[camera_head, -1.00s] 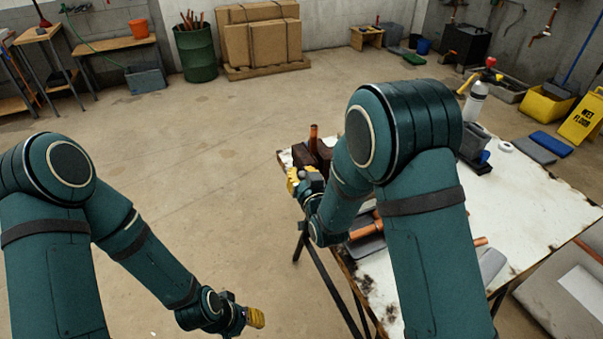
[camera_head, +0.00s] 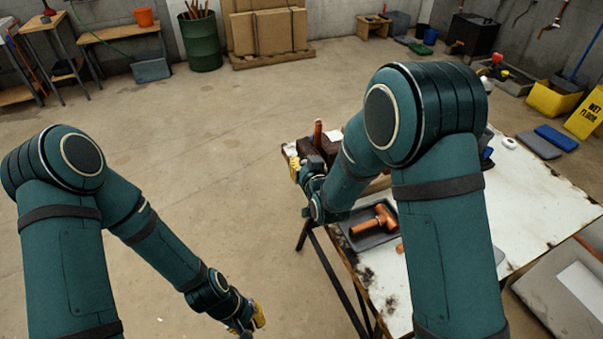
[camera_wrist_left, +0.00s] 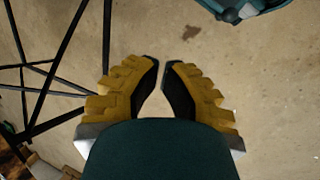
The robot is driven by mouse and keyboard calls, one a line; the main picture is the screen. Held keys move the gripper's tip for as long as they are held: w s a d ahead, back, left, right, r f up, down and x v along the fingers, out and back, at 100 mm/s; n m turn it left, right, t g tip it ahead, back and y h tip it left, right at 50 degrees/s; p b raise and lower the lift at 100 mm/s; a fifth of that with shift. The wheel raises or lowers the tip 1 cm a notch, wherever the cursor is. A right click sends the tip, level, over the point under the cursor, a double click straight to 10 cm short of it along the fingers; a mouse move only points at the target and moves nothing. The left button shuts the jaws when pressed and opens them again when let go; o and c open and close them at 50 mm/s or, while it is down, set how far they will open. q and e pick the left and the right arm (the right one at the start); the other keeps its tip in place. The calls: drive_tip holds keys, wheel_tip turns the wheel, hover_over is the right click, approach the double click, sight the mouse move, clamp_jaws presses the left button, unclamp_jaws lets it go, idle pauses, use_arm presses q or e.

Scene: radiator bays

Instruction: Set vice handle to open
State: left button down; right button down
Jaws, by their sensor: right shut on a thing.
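My right gripper (camera_head: 294,168), with yellow fingers, is at the left side of the vice and shut. What it holds is mostly hidden by the gripper and wrist; by its place it is the vice handle, whose angle I cannot make out. My left gripper (camera_head: 260,314) is low over the floor, left of the table and away from the vice. In the left wrist view its fingers (camera_wrist_left: 161,63) are empty, with a narrow gap between the tips.
The worktable (camera_head: 540,205) has a pale, stained top. A grey tray (camera_head: 354,239) with copper fittings (camera_head: 376,221) lies near its left edge. Dark table legs (camera_wrist_left: 72,60) show beside the left gripper. My right arm hides part of the tabletop. The floor to the left is clear.

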drive_tip(key=shift+w+r, duration=0.1)
drive_tip(key=shift+r, duration=0.05)
use_arm(q)
drive_tip(key=s+d+n+g+h, duration=0.2)
drive_tip(key=d+n+g+h, duration=0.25)
drive_tip(key=d+n, duration=0.3)
drive_tip(key=w+d+r+n+t+h, duration=0.2)
drive_tip(key=w+d+r+n+h, duration=0.3)
drive_tip(key=n+h, duration=0.2)
drive_tip(key=w+a+r+n+t+h, duration=0.1)
drive_tip(key=w+a+r+n+t, duration=0.15)
drive_tip(key=w+n+t, duration=0.65)
drive_tip(key=w+a+r+n+t, duration=0.2)
drive_tip(key=w+r+n+t, duration=0.2)
drive_tip(key=w+n+t, duration=0.5)
drive_tip(key=w+d+r, duration=0.6)
drive_tip(key=w, duration=0.3)
drive_tip(key=shift+w+r+m, duration=0.35)
